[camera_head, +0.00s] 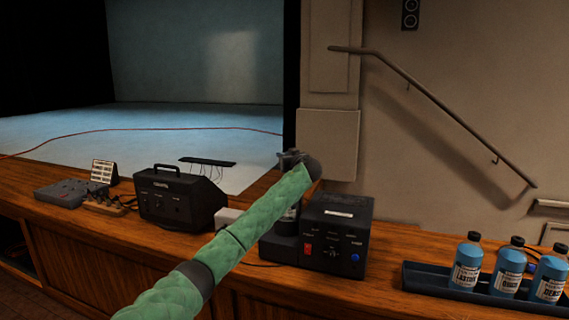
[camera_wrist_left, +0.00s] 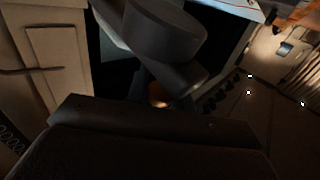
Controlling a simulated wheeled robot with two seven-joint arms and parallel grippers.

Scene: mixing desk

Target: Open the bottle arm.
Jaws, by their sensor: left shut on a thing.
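The black machine (camera_head: 335,240) stands on the wooden desk, with a red switch and a blue knob on its front. Its low base reaches left behind my green-sleeved left arm. My left gripper (camera_head: 291,158) is above the machine's left part, at its upper back, and is shut on what appears to be the bottle arm. The fingertips and the gripped part are mostly hidden. In the left wrist view a dark grey rounded part (camera_wrist_left: 165,30) fills the upper middle, and a dark bar crosses the lower part. My right gripper is out of view.
A dark tray (camera_head: 415,278) with blue labelled bottles (camera_head: 508,265) is at the right of the desk. A black handled box (camera_head: 178,198), a grey console (camera_head: 65,192) and a small card stand (camera_head: 104,171) are to the left. Bare desk lies between machine and tray.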

